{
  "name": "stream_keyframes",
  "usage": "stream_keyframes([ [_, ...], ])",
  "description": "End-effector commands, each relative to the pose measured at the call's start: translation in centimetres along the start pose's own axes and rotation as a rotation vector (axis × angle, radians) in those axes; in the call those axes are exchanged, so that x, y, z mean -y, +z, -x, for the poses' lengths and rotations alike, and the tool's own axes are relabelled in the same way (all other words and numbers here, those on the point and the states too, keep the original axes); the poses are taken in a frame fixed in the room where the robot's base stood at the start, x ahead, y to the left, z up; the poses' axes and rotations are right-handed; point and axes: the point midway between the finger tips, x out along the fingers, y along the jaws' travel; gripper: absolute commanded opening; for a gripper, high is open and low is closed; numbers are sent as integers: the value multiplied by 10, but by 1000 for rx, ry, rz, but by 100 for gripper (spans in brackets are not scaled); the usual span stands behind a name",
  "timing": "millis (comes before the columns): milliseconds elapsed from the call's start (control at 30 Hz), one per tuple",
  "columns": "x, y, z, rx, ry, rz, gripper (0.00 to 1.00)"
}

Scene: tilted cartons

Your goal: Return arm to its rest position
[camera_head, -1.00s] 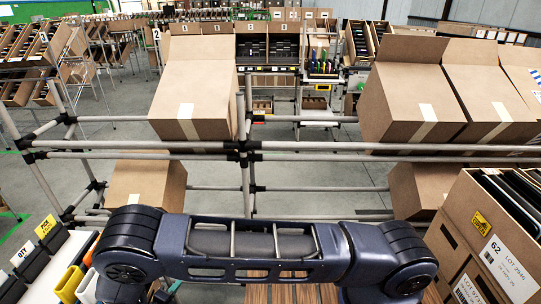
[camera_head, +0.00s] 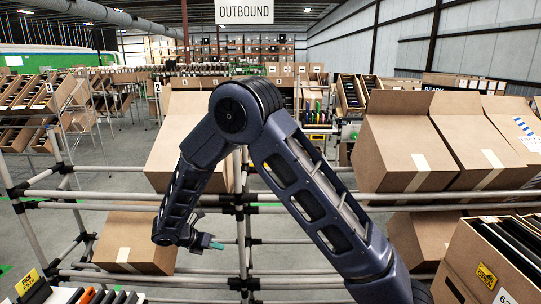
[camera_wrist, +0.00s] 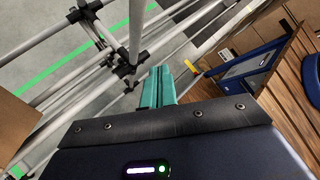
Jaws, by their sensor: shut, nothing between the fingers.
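My arm rises from the lower right of the head view to a high elbow and comes down on the left. My gripper (camera_head: 214,244) hangs at its end, in front of the pipe rack (camera_head: 240,262) and beside the lower left carton (camera_head: 137,240). In the wrist view my gripper (camera_wrist: 158,80) shows teal fingers closed together with nothing between them. The rack's pipes and a black joint (camera_wrist: 124,70) lie beyond the fingertips there.
Tilted cartons (camera_head: 398,153) stand on the upper rack at the right, with another (camera_head: 178,142) at the upper left, partly behind my arm. An open carton with dark items (camera_head: 490,255) is at the near right. A wooden slatted surface (camera_wrist: 290,90) shows in the wrist view.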

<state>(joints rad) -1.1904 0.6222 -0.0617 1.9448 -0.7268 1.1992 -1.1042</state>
Motion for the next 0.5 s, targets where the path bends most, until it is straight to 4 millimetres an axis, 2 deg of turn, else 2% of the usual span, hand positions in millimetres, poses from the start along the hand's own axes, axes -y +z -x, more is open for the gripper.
stream_keyframes([
  [33, 12, 18, -3, -33, -5, -61, 0],
  [200, 55, 66, -13, -137, -31, -263, 0],
  [500, 130, 127, -30, -295, -79, -598, 0],
])
